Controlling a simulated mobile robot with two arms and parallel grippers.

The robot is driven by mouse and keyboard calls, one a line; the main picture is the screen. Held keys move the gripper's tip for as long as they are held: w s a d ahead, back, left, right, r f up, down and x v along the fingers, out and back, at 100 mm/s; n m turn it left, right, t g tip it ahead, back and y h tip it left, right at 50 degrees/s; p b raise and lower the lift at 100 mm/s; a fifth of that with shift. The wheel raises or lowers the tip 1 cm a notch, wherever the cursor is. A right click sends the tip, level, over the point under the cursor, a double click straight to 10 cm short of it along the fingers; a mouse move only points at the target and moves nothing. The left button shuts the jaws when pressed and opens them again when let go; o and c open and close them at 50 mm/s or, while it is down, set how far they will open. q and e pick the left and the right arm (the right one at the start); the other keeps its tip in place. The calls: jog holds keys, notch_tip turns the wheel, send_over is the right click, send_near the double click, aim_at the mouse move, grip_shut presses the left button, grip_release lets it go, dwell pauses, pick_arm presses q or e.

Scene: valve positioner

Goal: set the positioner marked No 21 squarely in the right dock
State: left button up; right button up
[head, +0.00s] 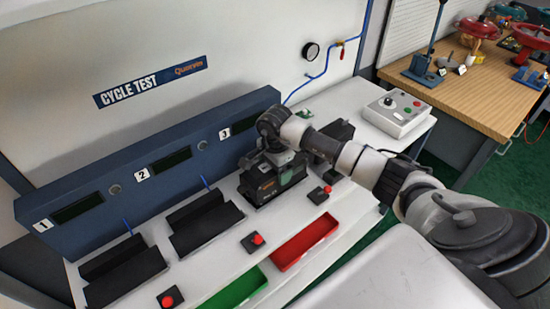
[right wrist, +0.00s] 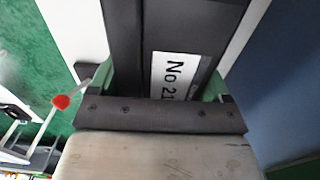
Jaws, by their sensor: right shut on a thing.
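The positioner (head: 268,187), a dark block with an orange mark on its near face, is at the third station of the bench. In the right wrist view its white label (right wrist: 175,78) reads "No 21", the last digit partly cut. My right gripper (head: 280,156) is over it from above and shut on it. The right dock, in line with the 3 sign, is hidden by the positioner. I cannot tell whether the positioner rests fully in the dock or is slightly above or askew. My left gripper is not in view.
Two black docks, left (head: 126,271) and middle (head: 207,222), stand empty. Red buttons, a green tray (head: 232,290) and a red tray (head: 306,243) lie in front. A blue display panel (head: 120,182) runs behind. A control box (head: 394,114) is to the right.

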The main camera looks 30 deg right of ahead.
jog(key=shift+w+f, duration=0.1)
jog(key=o, duration=1.5)
jog(key=shift+f, duration=0.1)
jog(key=shift+c, duration=0.2)
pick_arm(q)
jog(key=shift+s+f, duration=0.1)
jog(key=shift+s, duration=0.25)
pick_arm(e)
jog(key=o, duration=0.3)
jog(key=shift+r, duration=0.25)
jog(key=shift+r+b, duration=0.3)
jog(key=shift+r, duration=0.05)
pick_arm(q)
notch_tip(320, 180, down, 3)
jog(key=b, duration=0.3)
pick_arm(e)
notch_tip(320, 180, up, 11)
jog(key=shift+r, duration=0.1)
jog(key=shift+s, duration=0.2)
